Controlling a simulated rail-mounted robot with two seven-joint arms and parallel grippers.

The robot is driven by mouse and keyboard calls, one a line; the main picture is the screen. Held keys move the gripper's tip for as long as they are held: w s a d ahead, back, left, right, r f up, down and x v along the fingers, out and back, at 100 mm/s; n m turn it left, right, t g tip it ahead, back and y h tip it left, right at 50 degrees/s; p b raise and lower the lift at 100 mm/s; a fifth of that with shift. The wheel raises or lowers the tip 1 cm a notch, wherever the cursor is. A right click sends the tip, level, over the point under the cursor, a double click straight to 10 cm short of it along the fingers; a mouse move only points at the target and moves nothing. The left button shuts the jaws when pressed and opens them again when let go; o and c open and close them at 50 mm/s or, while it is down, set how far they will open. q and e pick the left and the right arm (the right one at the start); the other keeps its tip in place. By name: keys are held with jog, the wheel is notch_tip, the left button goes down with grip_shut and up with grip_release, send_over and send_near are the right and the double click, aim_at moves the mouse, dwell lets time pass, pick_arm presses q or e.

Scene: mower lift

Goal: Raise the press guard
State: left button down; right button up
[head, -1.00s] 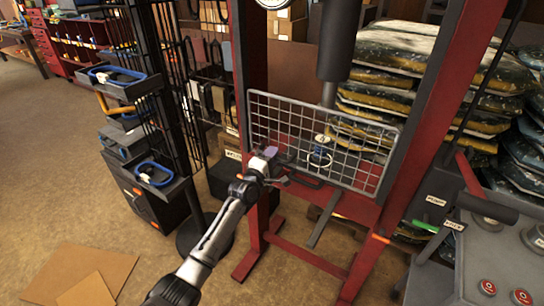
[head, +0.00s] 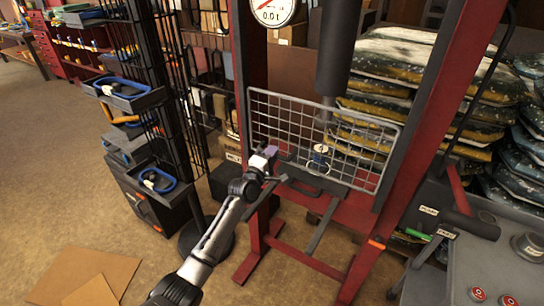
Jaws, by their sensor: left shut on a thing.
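The press guard (head: 331,136) is a grey wire-mesh panel in a metal frame. It hangs across the front of the red press, between its two uprights. A dark handle (head: 300,187) shows at its lower left edge. My left gripper (head: 273,166) is at that lower left edge and is shut on the guard's handle; the exact contact is small and partly hidden by the fingers. My right gripper is not in view.
The red right upright (head: 425,125) stands close to the guard. A round gauge (head: 274,10) is above. Stacked bags (head: 395,65) are behind. A grey console (head: 480,270) with red buttons is at lower right. A black rack with trays (head: 124,92) is left; the floor ahead is mostly clear.

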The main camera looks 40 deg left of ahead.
aim_at(279, 95)
pick_arm(q)
notch_tip(279, 95, up, 19)
jog(key=p, duration=1.4)
jog(key=shift+f, duration=0.15)
jog(key=shift+r+p, duration=0.75)
jog(key=shift+p, duration=0.1)
jog(key=c, duration=1.2)
grip_release()
jog(key=shift+f, duration=0.1)
jog(key=shift+o, duration=0.5)
jog(key=shift+s+f, duration=0.1)
